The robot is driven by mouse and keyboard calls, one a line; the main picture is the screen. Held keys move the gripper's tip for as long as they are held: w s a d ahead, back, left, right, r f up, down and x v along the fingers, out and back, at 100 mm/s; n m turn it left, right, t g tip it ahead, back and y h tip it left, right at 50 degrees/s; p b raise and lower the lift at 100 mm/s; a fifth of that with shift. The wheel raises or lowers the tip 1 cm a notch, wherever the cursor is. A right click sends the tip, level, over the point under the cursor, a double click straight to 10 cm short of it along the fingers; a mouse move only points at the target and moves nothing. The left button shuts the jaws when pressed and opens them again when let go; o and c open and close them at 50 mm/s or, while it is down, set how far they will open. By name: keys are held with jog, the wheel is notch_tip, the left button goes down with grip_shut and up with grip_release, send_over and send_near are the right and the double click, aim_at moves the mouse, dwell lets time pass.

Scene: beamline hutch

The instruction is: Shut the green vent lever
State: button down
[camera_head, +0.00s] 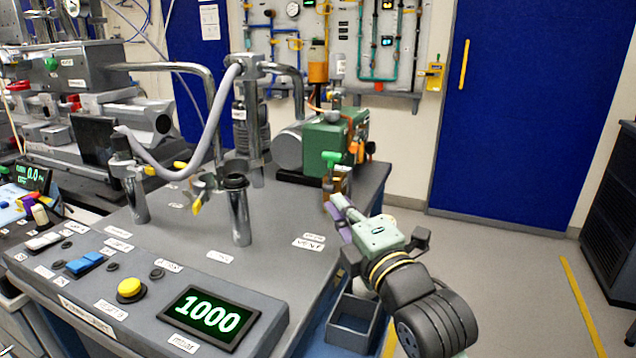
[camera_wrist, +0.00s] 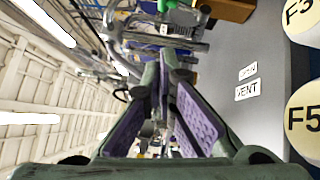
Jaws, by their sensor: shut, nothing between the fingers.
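The green vent lever (camera_head: 331,158) stands at the right edge of the grey bench top, in front of the green pump. It sits on a brass-coloured valve body, partly hidden by my gripper. My gripper (camera_head: 336,200) is just in front of and below the lever, with its fingers together and nothing between them. In the wrist view my gripper (camera_wrist: 163,62) points forward, and a small piece of green, likely the lever (camera_wrist: 167,5), shows at the top edge. The two appear apart. I cannot tell the lever's exact angle.
A VENT label (camera_head: 308,244) lies on the bench (camera_head: 285,275). A metal post (camera_head: 238,212) and hose (camera_head: 180,170) stand to the left. The green pump (camera_head: 325,140) is behind the lever. A display (camera_head: 210,318) reads 1000. Floor right of my arm is clear.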

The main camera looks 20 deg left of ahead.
jog(key=w+d+p+x, duration=0.1)
jog(key=p+x, duration=0.4)
jog(key=x, duration=0.7)
jog(key=shift+w+d+r, duration=0.25)
jog(key=shift+w+d, duration=0.05)
jog(key=shift+w, duration=0.35)
